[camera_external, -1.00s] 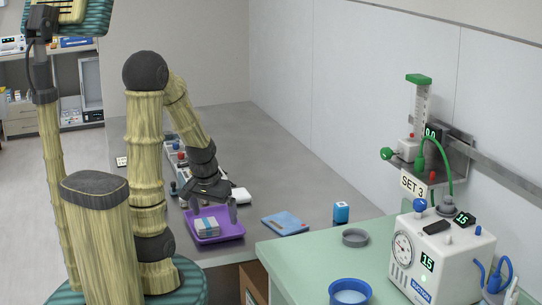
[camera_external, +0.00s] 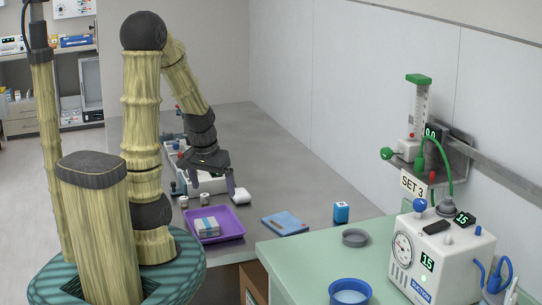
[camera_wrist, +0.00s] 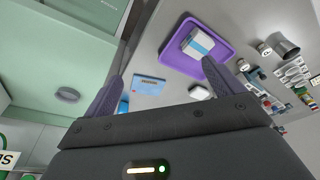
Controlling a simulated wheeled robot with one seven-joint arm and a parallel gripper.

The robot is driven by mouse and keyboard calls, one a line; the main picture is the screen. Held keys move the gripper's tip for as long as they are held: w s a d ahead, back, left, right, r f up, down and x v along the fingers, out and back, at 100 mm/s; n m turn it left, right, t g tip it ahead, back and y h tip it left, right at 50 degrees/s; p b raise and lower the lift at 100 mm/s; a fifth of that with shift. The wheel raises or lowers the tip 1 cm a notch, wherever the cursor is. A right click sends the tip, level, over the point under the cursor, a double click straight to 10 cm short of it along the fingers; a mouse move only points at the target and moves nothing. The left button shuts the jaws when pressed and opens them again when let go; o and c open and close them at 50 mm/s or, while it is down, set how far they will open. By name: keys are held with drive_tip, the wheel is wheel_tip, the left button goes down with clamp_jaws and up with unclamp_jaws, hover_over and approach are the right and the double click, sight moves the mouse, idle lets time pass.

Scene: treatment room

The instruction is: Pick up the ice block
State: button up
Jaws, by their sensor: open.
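My gripper (camera_external: 213,183) is open and empty above the grey counter, behind the purple tray in the external view; its two purple fingers are spread apart in the wrist view (camera_wrist: 160,75). No object is plainly an ice block. A white and grey block with a blue band (camera_external: 207,226) lies in the purple tray (camera_external: 231,235); it also shows in the wrist view (camera_wrist: 198,43). Nothing is between the fingers.
A flat blue packet (camera_external: 285,223) lies right of the tray. Small jars (camera_external: 184,202) and a rack of vials (camera_external: 178,150) stand left and behind.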

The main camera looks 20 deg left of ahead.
drive_tip(key=c, duration=0.5)
